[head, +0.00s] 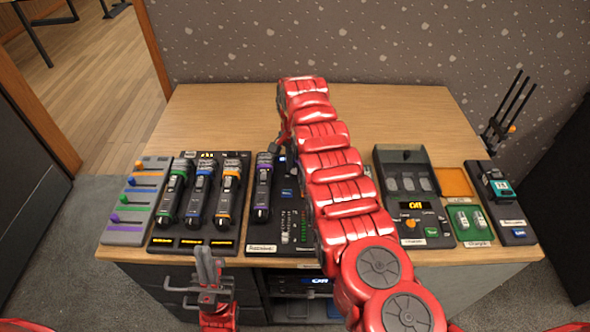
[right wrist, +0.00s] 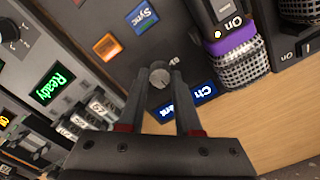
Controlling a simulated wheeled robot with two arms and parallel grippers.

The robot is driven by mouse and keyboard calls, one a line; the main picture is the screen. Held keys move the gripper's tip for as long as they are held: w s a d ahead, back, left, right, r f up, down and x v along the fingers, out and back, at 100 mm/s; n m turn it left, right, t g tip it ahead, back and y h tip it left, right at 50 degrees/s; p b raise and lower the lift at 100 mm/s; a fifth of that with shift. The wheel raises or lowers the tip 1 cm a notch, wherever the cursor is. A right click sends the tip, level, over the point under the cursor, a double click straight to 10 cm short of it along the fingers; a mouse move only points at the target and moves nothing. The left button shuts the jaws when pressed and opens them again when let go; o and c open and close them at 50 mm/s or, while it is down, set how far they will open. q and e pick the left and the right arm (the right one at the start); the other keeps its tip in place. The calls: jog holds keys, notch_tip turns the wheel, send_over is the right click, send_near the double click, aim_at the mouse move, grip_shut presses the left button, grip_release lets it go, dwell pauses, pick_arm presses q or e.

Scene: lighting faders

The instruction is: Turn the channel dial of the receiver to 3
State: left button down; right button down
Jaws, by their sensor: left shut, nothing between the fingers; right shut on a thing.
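The receiver (head: 288,235) is a dark panel in the middle of the desk, partly hidden by my right arm in the head view. Its channel dial (right wrist: 159,74), a small grey round knob, shows in the right wrist view. My right gripper (right wrist: 158,84) is shut on this dial, one finger on each side. A blue display (right wrist: 196,97) starting with "Ch" sits beside the dial; its full text is hidden by a finger. Small marks by the dial are too small to read surely. My left gripper (head: 208,263) is shut and empty at the desk's front edge.
Several more microphones (head: 200,195) and a fader panel (head: 138,205) lie to the left. A panel reading "Off" (head: 412,225) and a charger (head: 470,222) lie to the right. The desk's back (head: 215,110) is clear.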

jog(key=m+b, duration=0.1)
jog(key=m, duration=0.2)
jog(key=shift+m, duration=0.3)
jog(key=shift+w+m+b, duration=0.1)
jog(key=shift+m+b, duration=0.55)
jog(key=shift+m, duration=0.75)
jog(key=shift+r, duration=0.1)
jog(key=c, duration=0.6)
grip_release()
notch_tip(320, 180, up, 9)
jog(key=p, duration=0.1)
notch_tip(320, 180, up, 8)
jog(key=p, duration=0.8)
send_over(295, 171)
jog(key=shift+w+r, duration=0.1)
jog(key=shift+r, duration=0.05)
